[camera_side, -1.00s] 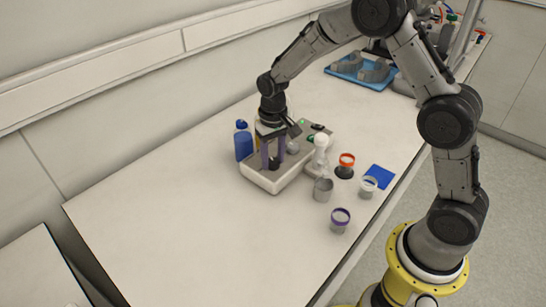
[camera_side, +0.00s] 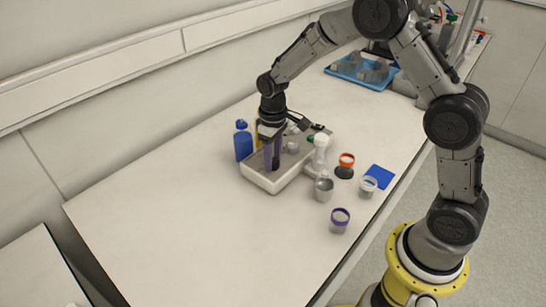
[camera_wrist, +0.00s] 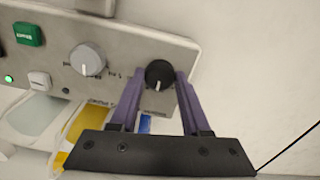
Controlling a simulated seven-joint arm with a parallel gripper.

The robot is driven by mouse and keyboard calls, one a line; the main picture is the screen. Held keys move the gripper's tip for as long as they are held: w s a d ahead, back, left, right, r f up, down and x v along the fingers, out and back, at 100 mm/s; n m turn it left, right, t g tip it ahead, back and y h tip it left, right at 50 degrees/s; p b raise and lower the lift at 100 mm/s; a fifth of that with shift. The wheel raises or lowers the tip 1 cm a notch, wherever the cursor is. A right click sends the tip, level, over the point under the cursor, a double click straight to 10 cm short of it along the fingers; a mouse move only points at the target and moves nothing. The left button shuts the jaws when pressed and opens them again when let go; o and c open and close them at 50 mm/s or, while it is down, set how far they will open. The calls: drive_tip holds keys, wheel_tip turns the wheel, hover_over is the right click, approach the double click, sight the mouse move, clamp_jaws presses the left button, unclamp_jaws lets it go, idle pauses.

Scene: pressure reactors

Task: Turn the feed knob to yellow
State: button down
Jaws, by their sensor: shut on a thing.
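My gripper (camera_wrist: 160,80) has its two purple fingers on either side of a round black knob (camera_wrist: 159,72) and is shut on it. A white pointer line shows on the knob in the wrist view. The knob sits on the grey panel (camera_wrist: 130,45) of a device. I cannot read its label or see a yellow mark beside it; my fingers cover part of the panel. A grey knob (camera_wrist: 88,58) with printed marks around it is to the left, apart from my fingers. In the side view my gripper (camera_side: 272,160) points down over the white-rimmed device (camera_side: 262,183) and hides the black knob.
A green button (camera_wrist: 28,34) and a small white button (camera_wrist: 39,80) are on the panel. A blue bottle (camera_side: 243,146) stands close left of the device. A white-topped flask (camera_side: 321,150), several small jars and a blue square (camera_side: 379,176) are to the right. The table's front left is clear.

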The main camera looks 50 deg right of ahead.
drive_tip(key=shift+r, duration=0.1)
drive_tip(key=shift+c, duration=1.8)
unclamp_jaws()
wheel_tip(320, 180, up, 14)
